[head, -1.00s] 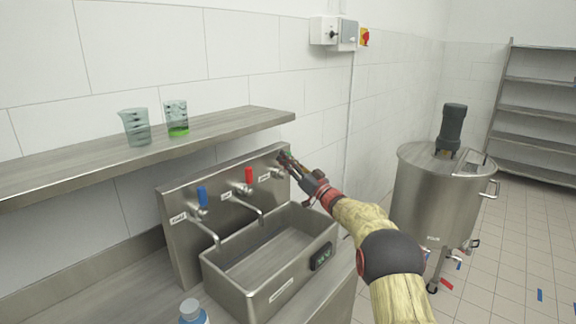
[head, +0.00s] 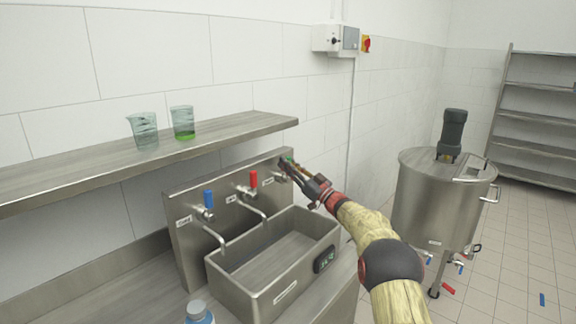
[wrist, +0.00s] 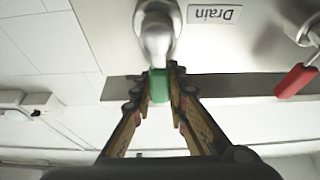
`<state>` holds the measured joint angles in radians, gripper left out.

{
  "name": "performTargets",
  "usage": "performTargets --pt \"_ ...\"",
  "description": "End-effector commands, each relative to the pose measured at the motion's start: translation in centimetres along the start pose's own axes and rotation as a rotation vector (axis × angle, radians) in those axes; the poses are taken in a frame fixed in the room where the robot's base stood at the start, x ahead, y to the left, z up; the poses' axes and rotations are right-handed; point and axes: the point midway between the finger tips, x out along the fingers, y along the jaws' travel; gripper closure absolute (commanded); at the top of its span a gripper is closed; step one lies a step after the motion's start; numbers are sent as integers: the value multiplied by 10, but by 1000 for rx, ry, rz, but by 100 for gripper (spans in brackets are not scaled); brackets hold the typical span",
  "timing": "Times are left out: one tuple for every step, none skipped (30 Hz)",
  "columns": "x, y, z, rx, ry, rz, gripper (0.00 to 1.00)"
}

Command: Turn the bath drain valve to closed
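The drain valve is a metal fitting (wrist: 157,30) with a green handle (wrist: 160,86), next to an upside-down "Drain" label (wrist: 215,15) in the wrist view. The handle points away from the fitting, down in that picture. My gripper (wrist: 160,72) has one finger on each side of the green handle and looks shut on it. In the head view my gripper (head: 287,166) is at the right end of the steel back panel (head: 185,242), where a bit of green shows and the gripper hides most of the valve.
Blue (head: 208,198) and red (head: 253,179) tap handles stand left of the drain valve, above the steel basin (head: 262,298). A shelf (head: 90,165) with two beakers overhangs the panel. A steel tank (head: 435,210) stands on the floor at right.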

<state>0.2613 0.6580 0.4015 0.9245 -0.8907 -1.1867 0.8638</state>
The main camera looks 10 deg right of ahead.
Motion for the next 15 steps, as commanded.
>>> performTargets --pt "-1 -1 5 2 -6 -1 83" --pt "-1 -1 5 2 -6 -1 81" --pt "-1 -1 5 2 -5 0 79" --pt "-1 0 4 2 -5 0 77" --pt "-1 0 4 2 -4 0 75" --pt "-1 0 3 1 -4 -1 73" --pt "-1 0 3 1 -3 -1 71" --pt "-1 0 3 1 -3 0 70" --pt "-1 0 2 1 -3 0 67" --pt "0 0 2 1 -3 0 66" --pt "0 0 2 1 -2 0 65" --pt "0 0 2 1 -2 0 65" --pt "0 0 2 1 -2 0 65" --pt "0 0 2 1 -2 0 65" --pt "0 0 2 1 -2 0 65"
